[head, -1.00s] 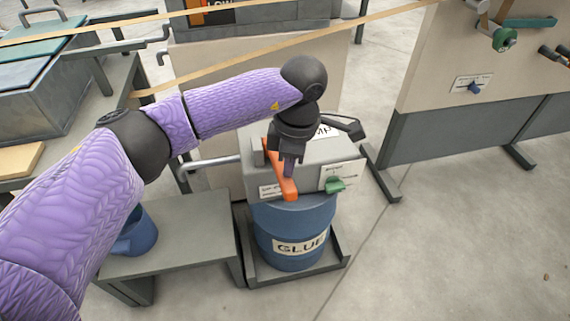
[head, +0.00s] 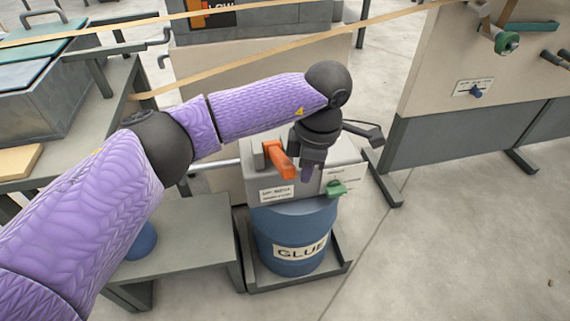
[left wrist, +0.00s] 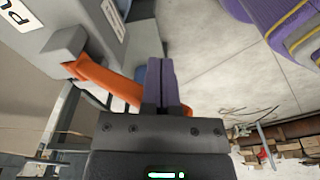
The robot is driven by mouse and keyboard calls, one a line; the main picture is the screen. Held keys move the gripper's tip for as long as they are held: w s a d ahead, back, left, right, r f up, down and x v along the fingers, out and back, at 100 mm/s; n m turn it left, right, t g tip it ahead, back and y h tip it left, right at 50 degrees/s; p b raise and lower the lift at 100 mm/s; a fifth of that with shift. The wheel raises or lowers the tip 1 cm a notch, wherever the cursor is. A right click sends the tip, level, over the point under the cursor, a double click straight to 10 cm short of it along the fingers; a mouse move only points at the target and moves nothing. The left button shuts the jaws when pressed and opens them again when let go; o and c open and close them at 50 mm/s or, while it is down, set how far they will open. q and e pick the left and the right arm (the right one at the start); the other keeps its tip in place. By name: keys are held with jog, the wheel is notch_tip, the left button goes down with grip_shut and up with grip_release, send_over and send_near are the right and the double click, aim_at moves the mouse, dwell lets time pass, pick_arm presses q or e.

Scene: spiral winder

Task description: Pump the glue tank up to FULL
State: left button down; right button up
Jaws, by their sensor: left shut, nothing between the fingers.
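The blue glue drum (head: 296,238), labelled GLUE, stands upright with a grey pump box (head: 262,190) on top. An orange lever (head: 277,158) on the box points towards the camera; it also shows in the left wrist view (left wrist: 103,82). My left gripper (head: 307,177) is shut and empty, just right of the lever's end. In the left wrist view its purple fingers (left wrist: 160,84) are together beside the lever; I cannot tell if they touch. A panel reading LOW (head: 222,7) is partly cut off. My right gripper is not in view.
A low grey table (head: 190,235) stands left of the drum, with a blue container (head: 143,242) partly behind my arm. The drum stands in a grey tray (head: 342,262). A beige panel (head: 440,85) stands right. Tan bands cross above. Floor at right is clear.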

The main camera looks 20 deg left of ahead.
pick_arm(q)
notch_tip(320, 180, up, 10)
jog(key=p, duration=0.4)
jog(key=shift+w+d, duration=0.15)
jog(key=shift+d, duration=0.3)
jog(key=shift+f, duration=0.1)
